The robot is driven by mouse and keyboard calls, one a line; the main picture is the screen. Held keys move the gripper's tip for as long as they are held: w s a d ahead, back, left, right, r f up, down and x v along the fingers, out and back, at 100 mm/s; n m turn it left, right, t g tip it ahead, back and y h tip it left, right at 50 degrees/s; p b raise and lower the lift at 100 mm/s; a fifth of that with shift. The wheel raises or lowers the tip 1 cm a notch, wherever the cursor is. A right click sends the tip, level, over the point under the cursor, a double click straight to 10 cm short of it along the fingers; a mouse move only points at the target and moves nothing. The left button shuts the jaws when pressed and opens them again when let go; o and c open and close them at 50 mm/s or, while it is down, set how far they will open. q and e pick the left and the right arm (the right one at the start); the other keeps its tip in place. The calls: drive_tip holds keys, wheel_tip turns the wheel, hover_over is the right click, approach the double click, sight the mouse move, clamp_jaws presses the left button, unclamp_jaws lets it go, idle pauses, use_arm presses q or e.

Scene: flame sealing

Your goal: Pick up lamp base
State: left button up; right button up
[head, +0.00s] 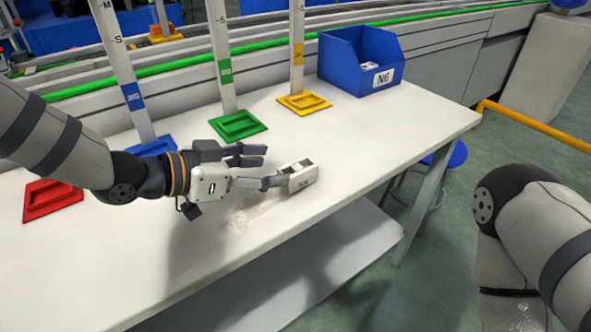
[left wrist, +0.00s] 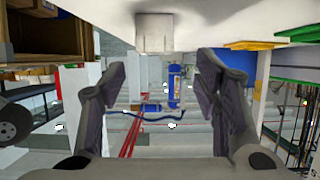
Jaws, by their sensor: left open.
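A small white and grey box-like piece, which looks like the lamp base (head: 298,177), sits on the white table near its front edge. In the left wrist view the pale block (left wrist: 154,33) shows at the top, ahead of and between the fingers. My left gripper (head: 266,167) is open, low over the table, just left of the piece. One finger's tip appears close to or overlapping the piece; I cannot tell whether they touch. In the left wrist view the gripper (left wrist: 162,75) has nothing between its fingers. My right gripper is out of view.
Green (head: 238,125), yellow (head: 304,103) and red (head: 52,199) trays lie on the table (head: 400,130), with a blue one partly behind my arm. Tall white posts stand at the back trays. A blue bin (head: 345,70) is at the back right. The table's right part is clear.

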sight(296, 167)
use_arm(q)
drive_tip(key=x, duration=0.7)
drive_tip(key=shift+s+d+f, duration=0.15)
drive_tip(key=shift+d, duration=0.2)
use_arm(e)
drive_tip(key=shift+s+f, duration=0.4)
use_arm(q)
clamp_jaws()
